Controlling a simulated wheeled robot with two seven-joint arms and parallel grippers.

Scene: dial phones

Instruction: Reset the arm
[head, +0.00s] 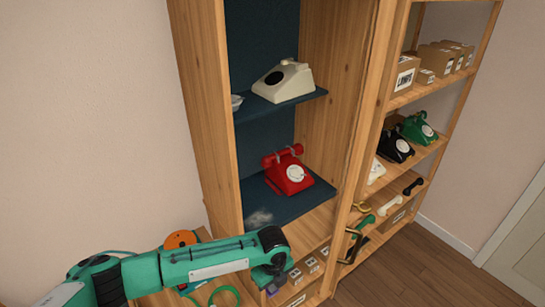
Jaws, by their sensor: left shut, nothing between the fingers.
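My left arm, green and black, reaches in from the lower left. My left gripper (277,287) is at its end, dark and pointing down, in front of the lower part of the wooden cabinet (215,110). It is shut and holds nothing that I can see. A red dial phone (290,174) sits on a dark blue shelf above and behind the gripper, with its red handset across the back. A cream dial phone (283,82) without a visible handset stands on the shelf above. My right gripper is not in view.
A shelf unit (418,92) at right holds cartons (405,75), a black phone (395,146), a green phone (418,127) and several loose handsets. An orange spool (180,239) and green cable (224,296) lie near my arm. Open floor (425,268) is at lower right.

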